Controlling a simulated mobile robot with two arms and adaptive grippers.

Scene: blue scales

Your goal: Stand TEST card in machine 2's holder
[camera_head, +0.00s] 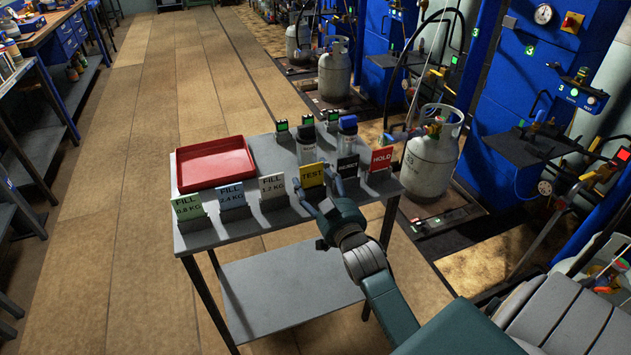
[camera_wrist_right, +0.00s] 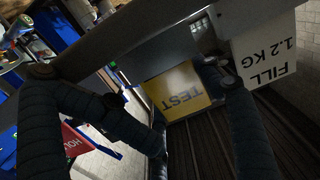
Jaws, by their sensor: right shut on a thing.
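In the right wrist view the TEST card (camera_wrist_right: 181,92) shows upside down between the fingers (camera_wrist_right: 185,115). I cannot tell whether its foot is clear of its stand. My left gripper is not in view. A blue machine (camera_head: 376,72) stands beyond the cart; its number and any card holder on it are not clear.
A machine marked 3 (camera_head: 545,75) is at right. Floor at left is clear.

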